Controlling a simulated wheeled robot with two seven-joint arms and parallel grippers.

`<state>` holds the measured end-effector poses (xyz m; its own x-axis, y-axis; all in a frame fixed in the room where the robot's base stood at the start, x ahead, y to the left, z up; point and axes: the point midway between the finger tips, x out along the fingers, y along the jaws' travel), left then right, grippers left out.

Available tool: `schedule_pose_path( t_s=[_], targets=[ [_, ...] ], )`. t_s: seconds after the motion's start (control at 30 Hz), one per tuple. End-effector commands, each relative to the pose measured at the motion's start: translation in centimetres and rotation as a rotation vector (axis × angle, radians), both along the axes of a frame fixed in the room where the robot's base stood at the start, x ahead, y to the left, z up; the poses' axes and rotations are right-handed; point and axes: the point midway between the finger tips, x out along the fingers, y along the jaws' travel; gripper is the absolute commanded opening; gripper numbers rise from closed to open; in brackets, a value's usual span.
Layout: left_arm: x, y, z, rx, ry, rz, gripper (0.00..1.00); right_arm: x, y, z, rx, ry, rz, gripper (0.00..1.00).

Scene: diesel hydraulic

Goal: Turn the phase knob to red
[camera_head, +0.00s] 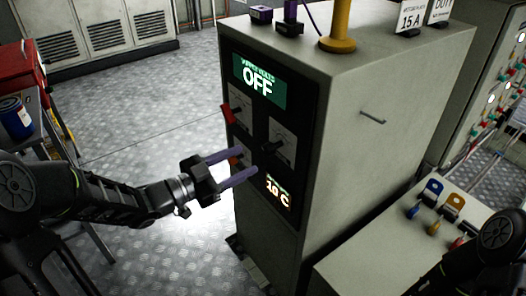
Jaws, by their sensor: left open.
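The grey cabinet (375,150) has a black front panel with a lit "OFF" display (258,82) and a lower "10 C" display (278,190). A red knob (228,114) sticks out at the panel's upper left. A black knob (272,146) sits on a pale plate to its right. An orange-red knob (234,160) shows lower left, partly hidden by my gripper. I cannot read which is the phase knob. My left gripper (248,162) is open, its two purple fingers pointing at the panel around the lower left knob; contact cannot be told. My right gripper is out of view.
A yellow post (339,28), small purple-topped blocks and signs stand on the cabinet. A low console (385,240) with coloured levers adjoins it at right. A red box (22,65) and blue can (15,118) are at left. The floor before the cabinet is clear.

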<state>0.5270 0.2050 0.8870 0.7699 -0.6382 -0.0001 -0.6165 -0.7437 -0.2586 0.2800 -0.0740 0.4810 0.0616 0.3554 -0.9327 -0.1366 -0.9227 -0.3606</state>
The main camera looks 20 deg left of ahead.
Motion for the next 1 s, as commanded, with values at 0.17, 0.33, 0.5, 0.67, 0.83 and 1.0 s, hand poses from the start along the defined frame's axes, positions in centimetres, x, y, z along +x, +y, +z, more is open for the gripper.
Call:
schedule_pose_path(
  t_s=[0.17,0.33,0.5,0.67,0.83,1.0],
  targets=[
    [1.9,-1.7,0.0,-0.001,-0.001,-0.003,0.52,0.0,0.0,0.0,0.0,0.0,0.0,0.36],
    [3.9,-3.4,0.0,-0.001,0.0,-0.002,0.52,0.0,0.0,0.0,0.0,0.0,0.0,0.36],
    [5.2,-4.3,0.0,0.0,0.0,-0.001,0.52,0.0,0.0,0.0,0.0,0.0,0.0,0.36],
    [5.4,-4.5,0.0,0.0,0.0,0.0,0.52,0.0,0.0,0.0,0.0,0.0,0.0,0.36],
    [5.3,-4.5,0.0,0.0,0.0,0.0,0.49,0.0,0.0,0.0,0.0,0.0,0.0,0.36],
    [5.3,-4.5,0.0,0.0,0.0,0.0,0.35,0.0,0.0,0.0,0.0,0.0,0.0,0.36]
  ],
)
